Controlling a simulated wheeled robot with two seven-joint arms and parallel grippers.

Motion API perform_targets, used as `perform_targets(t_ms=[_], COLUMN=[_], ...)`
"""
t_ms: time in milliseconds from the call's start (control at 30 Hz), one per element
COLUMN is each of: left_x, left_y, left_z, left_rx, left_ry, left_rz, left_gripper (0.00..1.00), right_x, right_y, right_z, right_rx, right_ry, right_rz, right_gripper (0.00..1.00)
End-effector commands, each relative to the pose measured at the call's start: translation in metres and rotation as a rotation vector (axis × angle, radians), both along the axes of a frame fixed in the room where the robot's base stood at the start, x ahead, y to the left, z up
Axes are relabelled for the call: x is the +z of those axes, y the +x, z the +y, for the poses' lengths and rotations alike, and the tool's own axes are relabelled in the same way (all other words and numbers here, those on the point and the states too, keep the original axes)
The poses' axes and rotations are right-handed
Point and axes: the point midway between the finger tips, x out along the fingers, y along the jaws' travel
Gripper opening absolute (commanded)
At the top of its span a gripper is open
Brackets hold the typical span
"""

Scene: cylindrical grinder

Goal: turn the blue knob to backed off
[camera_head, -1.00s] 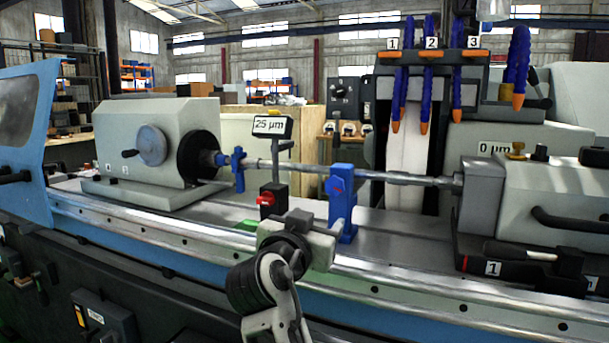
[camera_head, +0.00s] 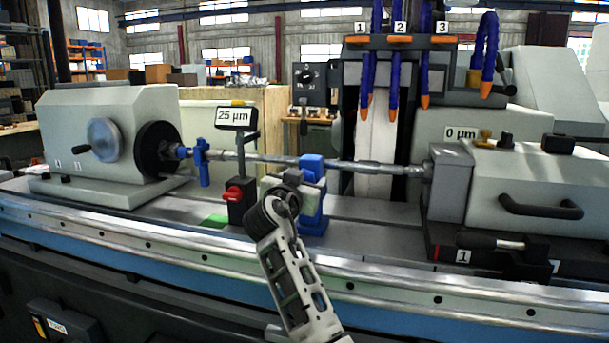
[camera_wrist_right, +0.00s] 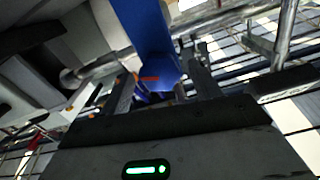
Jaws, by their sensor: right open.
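The blue steady rest (camera_head: 312,222) stands on the machine bed under the long thin shaft. Its blue upper part also shows in the right wrist view (camera_wrist_right: 148,28). My right gripper (camera_head: 306,183) is right in front of the rest and covers its front, so the blue knob is hidden in the head view. In the right wrist view, my right gripper (camera_wrist_right: 163,86) is open, with one finger on each side of the blue part. The knob itself is dark and hard to make out there, and I cannot tell whether the fingers touch it. My left gripper is out of view.
The shaft (camera_head: 265,160) runs from the left chuck to the right tailstock (camera_head: 451,183). A "25 µm" gauge display (camera_head: 236,118) stands just left of my gripper. Blue coolant hoses (camera_head: 395,80) hang behind. The bed right of the rest is clear.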

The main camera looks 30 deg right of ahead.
Motion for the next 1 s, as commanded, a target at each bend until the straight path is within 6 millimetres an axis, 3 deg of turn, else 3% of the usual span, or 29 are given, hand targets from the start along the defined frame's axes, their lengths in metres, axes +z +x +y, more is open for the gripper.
perform_targets(t_ms=[167,467,633,1000], left_x=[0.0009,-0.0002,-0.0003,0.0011], left_y=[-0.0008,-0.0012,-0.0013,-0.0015], left_z=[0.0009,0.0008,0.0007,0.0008], left_rx=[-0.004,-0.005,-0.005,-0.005], left_ry=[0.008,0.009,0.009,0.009], left_rz=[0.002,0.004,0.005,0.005], left_gripper=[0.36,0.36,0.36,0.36], right_x=[0.0004,-0.0001,-0.0002,-0.0003], right_y=[0.0084,0.0094,0.0093,0.0093], right_z=[-0.0102,-0.0112,-0.0110,-0.0107], right_rx=[0.000,0.001,0.001,0.000], right_ry=[-0.001,0.000,0.000,-0.027], right_rz=[0.001,0.000,0.000,0.033], right_gripper=[0.63,0.63,0.18,0.18])
